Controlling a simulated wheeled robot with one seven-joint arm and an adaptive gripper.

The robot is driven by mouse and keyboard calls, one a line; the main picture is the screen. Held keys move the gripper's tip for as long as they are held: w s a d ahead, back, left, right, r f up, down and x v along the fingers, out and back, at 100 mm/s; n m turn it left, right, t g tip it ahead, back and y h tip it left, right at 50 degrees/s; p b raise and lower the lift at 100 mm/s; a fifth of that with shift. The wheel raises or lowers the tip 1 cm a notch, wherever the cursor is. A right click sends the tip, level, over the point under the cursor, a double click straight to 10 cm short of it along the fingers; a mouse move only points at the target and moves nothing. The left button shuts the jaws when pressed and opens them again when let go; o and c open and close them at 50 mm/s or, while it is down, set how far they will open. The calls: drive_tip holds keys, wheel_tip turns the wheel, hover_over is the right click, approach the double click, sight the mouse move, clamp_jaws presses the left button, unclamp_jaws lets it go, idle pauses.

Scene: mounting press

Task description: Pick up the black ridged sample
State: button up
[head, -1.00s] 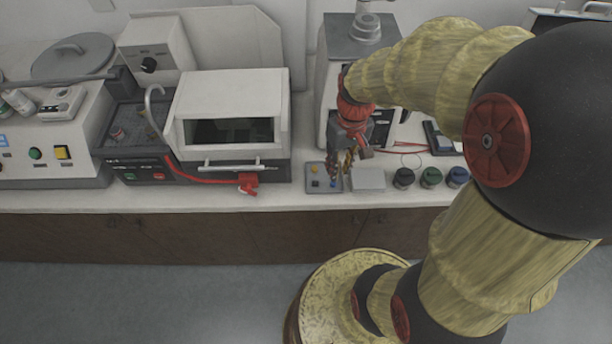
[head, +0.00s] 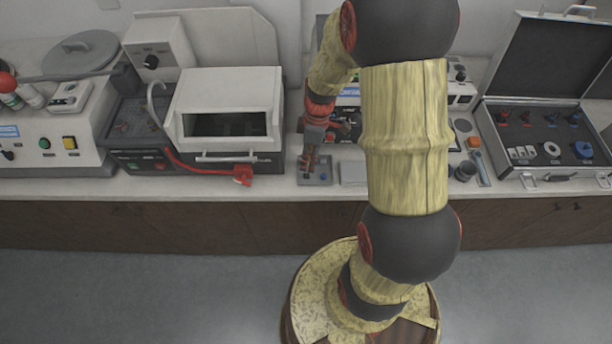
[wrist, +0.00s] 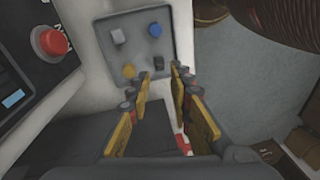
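The black ridged sample (wrist: 159,62) stands on the grey plate (wrist: 140,52), at its near right corner in the wrist view. My gripper (wrist: 162,77) is open, with its fingers pointing at the plate. The black sample shows just beyond the fingertips, roughly in line with the gap between them. I cannot tell how high the fingertips are above it. In the head view my gripper (head: 307,164) is over the plate (head: 326,180) and hides part of it. The black sample cannot be made out there.
Light grey (wrist: 118,36), blue (wrist: 155,30) and yellow (wrist: 128,71) samples share the plate. A machine with a red button (wrist: 50,42) stands close on the left. A pale block (head: 353,172) sits right of the plate. An open case (head: 545,140) is farther right.

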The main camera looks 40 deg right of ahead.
sight(306, 174)
drive_tip(key=f, duration=0.1)
drive_tip(key=f+b, duration=0.1)
drive_tip(key=f, duration=0.3)
drive_tip(key=shift+s+a+f, duration=0.15)
drive_tip(key=shift+a, duration=0.2)
drive_tip(key=c, duration=0.3)
clamp_jaws()
